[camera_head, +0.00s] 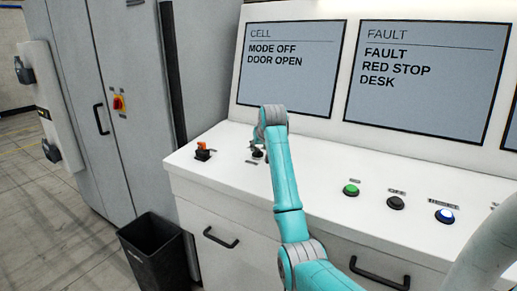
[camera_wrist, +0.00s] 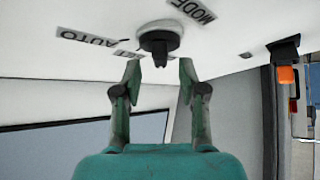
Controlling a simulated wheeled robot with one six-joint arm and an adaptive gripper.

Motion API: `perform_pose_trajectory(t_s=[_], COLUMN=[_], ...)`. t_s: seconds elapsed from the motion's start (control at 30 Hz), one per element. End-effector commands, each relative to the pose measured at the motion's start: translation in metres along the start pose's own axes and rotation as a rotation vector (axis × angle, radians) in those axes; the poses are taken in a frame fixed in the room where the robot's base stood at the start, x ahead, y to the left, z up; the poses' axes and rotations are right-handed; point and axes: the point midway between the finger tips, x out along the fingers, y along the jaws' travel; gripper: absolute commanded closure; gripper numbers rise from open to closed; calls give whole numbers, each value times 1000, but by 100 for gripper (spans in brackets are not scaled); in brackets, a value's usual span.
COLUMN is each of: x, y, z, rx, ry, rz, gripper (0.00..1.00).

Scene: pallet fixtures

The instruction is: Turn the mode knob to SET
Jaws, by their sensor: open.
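The mode knob (camera_wrist: 160,41) is a dark round knob with a raised grip on the white desk. In the wrist view it sits at the top centre, with MODE and AUTO labels and a partly covered label around it. My gripper (camera_wrist: 160,70) is open, with its two fingertips just below the knob in that picture, one to each side of its grip. I cannot tell whether they touch it. In the head view the knob (camera_head: 257,154) shows small beside my arm, and my fingers are mostly hidden. The left screen (camera_head: 289,75) reads MODE OFF and DOOR OPEN.
An orange switch (camera_head: 202,147) stands left of the knob on the desk (camera_head: 330,165). A green button (camera_head: 351,190), a dark button (camera_head: 395,203) and a blue-lit button (camera_head: 444,216) lie to the right. The fault screen (camera_head: 422,75) reads RED STOP DESK. A black bin (camera_head: 155,255) stands at lower left.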

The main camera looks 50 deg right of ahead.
Motion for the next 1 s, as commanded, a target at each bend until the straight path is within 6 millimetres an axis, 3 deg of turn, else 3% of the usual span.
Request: perform_pose_trajectory(t_s=[0.2,0.5,0.53,0.7,1.0], x=[17,20,20,19,19], y=[0,0,0,0,-1], z=[0,0,0,0,0], rx=[0,0,0,0,8], ry=[0,1,1,1,1], rz=[0,0,0,0,8], gripper=[58,58,61,100,100])
